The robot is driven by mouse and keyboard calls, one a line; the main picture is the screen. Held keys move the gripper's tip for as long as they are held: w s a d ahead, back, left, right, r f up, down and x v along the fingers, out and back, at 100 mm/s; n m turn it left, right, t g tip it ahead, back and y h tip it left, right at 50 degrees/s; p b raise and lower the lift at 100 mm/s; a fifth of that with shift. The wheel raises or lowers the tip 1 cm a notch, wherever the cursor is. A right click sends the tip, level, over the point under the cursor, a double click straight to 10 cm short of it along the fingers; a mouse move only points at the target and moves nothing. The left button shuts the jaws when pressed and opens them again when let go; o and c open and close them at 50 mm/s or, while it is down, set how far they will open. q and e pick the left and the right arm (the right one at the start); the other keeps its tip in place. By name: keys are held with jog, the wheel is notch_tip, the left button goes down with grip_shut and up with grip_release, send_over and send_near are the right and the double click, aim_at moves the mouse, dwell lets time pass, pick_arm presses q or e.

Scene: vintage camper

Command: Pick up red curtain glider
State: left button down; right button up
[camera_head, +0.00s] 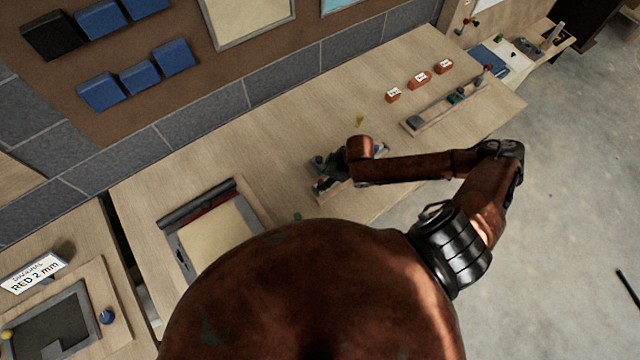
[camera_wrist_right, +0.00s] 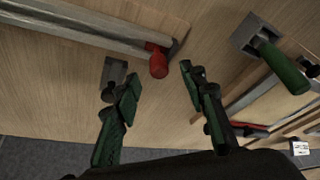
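A small red rounded piece (camera_wrist_right: 158,62), which looks like the red curtain glider, shows in the right wrist view at the end of a pale rail (camera_wrist_right: 95,32). It lies just beyond the gap between my right gripper's fingertips. My right gripper (camera_wrist_right: 160,84) is open, with its two green and black fingers apart and nothing between them. In the head view, my right gripper (camera_head: 328,175) is over the middle of the wooden bench, and my own arm hides the red piece there. My left gripper is not in view.
A green-handled tool (camera_wrist_right: 285,70) lies to the right in the wrist view. In the head view, small orange labelled boxes (camera_head: 419,79) and a long wooden holder (camera_head: 450,104) stand on the bench's right. A framed board (camera_head: 215,238) lies left.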

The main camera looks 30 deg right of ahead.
aim_at(321, 181)
jog(key=p+x, duration=0.1)
jog(key=x, duration=0.2)
jog(key=shift+w+f, duration=0.1)
jog(key=shift+f, duration=0.25)
jog(key=shift+w+a+f, duration=0.1)
jog(key=shift+a+f, duration=0.05)
jog(key=shift+f, duration=0.3)
jog(key=c, duration=0.6)
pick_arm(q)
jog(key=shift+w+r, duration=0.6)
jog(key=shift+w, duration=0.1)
pick_arm(e)
grip_shut()
